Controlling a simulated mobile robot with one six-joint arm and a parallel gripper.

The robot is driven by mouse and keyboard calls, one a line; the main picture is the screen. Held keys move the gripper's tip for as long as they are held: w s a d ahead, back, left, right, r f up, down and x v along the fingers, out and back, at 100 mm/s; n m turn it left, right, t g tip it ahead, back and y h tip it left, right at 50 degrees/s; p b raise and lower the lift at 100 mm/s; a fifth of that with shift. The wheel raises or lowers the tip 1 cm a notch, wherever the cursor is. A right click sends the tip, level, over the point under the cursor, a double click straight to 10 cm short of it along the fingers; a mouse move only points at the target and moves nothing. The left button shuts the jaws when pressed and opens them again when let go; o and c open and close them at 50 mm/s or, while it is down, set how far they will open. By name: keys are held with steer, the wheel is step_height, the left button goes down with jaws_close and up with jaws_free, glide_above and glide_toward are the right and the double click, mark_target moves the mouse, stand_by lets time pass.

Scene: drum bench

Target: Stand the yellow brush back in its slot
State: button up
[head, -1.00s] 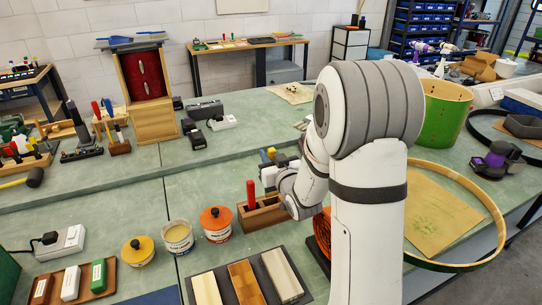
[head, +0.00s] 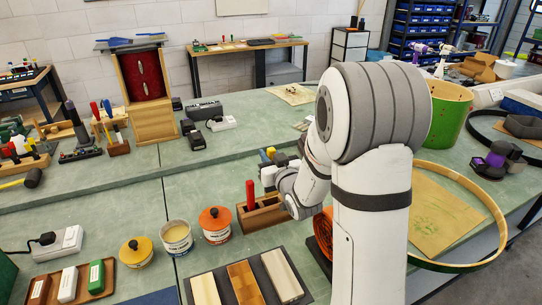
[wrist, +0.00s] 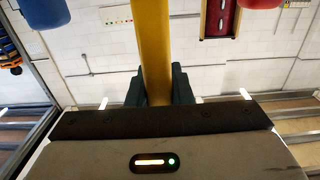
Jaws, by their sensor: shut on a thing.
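The yellow brush (wrist: 152,45) stands between the dark fingers of my gripper (wrist: 158,88) in the wrist view, its handle running up out of the picture. In the head view, the yellow tip (head: 271,152) shows just above my gripper (head: 268,170), behind the wooden holder (head: 270,216). A red handle (head: 250,194) stands upright at the left end of this holder. My wrist hides the holder's right part and the lower end of the brush. I cannot tell whether the brush is in a slot.
A blue rounded piece (wrist: 45,12) and a red one (wrist: 262,3) flank the brush in the wrist view. An orange-lidded tin (head: 215,224) and an open cream tin (head: 177,238) stand left of the holder. The bench behind my gripper is mostly clear.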

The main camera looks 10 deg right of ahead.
steer(key=shift+f, duration=0.1)
stand_by(0.3)
steer(key=shift+f+b, duration=4.35)
steer(key=shift+b, duration=1.1)
steer(key=shift+f, duration=0.1)
steer(key=o, duration=0.8)
